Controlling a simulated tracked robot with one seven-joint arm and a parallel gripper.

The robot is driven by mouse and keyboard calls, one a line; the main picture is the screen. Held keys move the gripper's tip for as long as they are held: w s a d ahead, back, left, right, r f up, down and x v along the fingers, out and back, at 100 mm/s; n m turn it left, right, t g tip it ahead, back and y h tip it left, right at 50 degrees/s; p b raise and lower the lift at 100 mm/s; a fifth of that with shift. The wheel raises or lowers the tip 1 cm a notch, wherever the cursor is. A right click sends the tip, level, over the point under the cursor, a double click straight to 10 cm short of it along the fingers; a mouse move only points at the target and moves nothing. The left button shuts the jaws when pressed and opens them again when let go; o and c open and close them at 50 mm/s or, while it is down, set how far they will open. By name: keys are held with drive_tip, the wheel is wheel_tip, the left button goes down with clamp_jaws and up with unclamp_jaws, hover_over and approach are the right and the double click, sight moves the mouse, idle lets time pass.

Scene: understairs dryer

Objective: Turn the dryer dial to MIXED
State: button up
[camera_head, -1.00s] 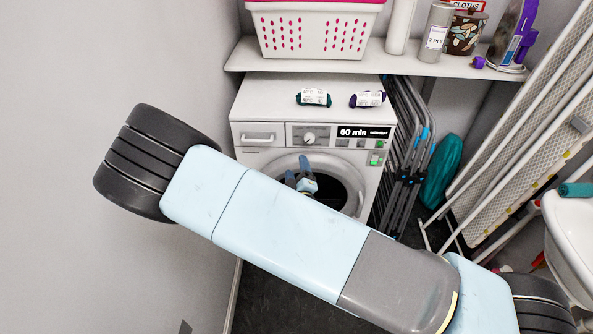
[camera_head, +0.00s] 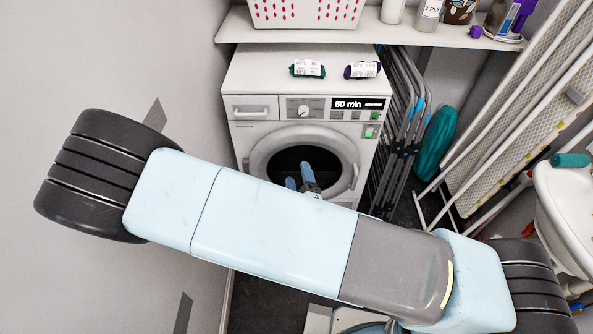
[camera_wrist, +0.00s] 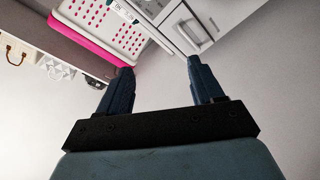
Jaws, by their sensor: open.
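The white dryer (camera_head: 245,140) stands under the shelf, with its round door (camera_head: 300,150) closed on the front. Its dial (camera_head: 304,111) sits on the grey part of the control panel, left of a black display (camera_head: 358,104) reading "60 min". The dial's labels are too small to read. My gripper (camera_head: 304,181) shows in the head view in front of the door, below the dial and apart from it. In the wrist view my gripper (camera_wrist: 158,65) is open, with two blue fingers spread and nothing between them. A corner of the dryer (camera_wrist: 187,30) shows beyond the fingertips.
Two labelled rolls, one green (camera_head: 307,68) and one purple (camera_head: 362,70), lie on the dryer top. A shelf (camera_head: 390,36) holds a white and pink basket (camera_head: 305,13). Folded racks (camera_head: 402,130) stand close at the right, and a bare wall is at the left.

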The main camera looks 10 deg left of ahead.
idle(0.3)
drive_tip(key=n+h, duration=0.2)
drive_tip(key=n, duration=2)
approach(304, 113)
drive_tip(key=x, duration=0.8)
drive_tip(key=c, duration=1.1)
